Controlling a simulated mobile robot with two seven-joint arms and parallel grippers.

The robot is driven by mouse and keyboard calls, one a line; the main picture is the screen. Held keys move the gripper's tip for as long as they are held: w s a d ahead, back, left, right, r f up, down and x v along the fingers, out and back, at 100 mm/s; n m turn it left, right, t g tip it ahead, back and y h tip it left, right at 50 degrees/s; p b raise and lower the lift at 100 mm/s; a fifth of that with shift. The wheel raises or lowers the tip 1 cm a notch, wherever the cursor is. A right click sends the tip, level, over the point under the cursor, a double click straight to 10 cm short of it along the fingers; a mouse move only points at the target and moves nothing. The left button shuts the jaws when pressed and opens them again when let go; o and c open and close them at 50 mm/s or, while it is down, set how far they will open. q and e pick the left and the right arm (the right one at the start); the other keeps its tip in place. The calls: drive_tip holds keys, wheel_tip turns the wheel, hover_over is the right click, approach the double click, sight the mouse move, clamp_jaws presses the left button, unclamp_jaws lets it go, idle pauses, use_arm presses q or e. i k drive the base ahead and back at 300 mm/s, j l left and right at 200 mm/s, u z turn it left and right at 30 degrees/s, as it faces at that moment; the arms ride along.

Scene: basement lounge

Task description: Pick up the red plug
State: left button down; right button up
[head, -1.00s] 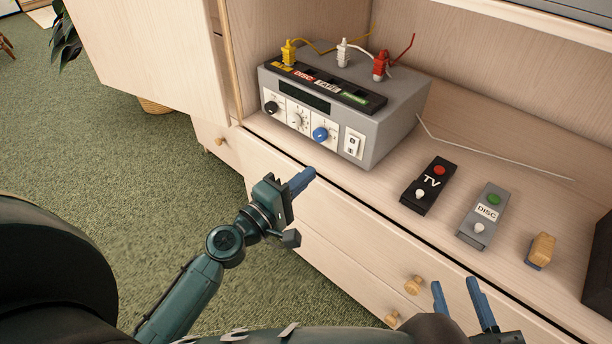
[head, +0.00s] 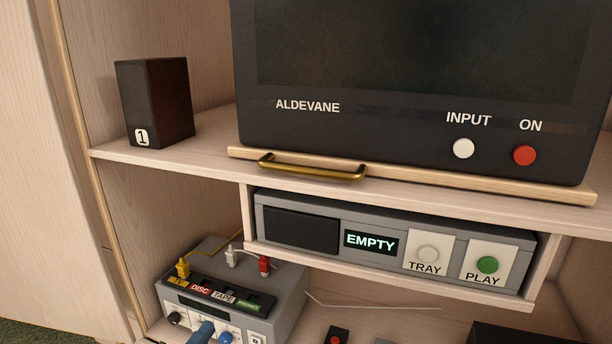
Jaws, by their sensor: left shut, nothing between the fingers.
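The red plug (head: 264,264) stands upright on top of the grey switch box (head: 290,309), at the right end of a row of plugs. A white plug (head: 232,257) and a yellow plug (head: 183,267) stand to its left. The red plug's wire is hard to make out. My left gripper (head: 205,330) shows only as blue fingers at the bottom edge, before the box's front knobs. It is shut and empty, below and left of the red plug, apart from it. My right gripper is out of view.
A disc player (head: 390,211) showing EMPTY hangs under the shelf, to the right above the box. A television (head: 410,120) and a dark speaker (head: 155,103) stand on the shelf (head: 210,158). A brass handle (head: 312,171) sticks out at the shelf front.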

sight(264, 262)
drive_tip(key=k+j, duration=0.25)
drive_tip(key=k, duration=0.2)
drive_tip(key=k+j, duration=0.25)
drive_tip(key=k, duration=0.25)
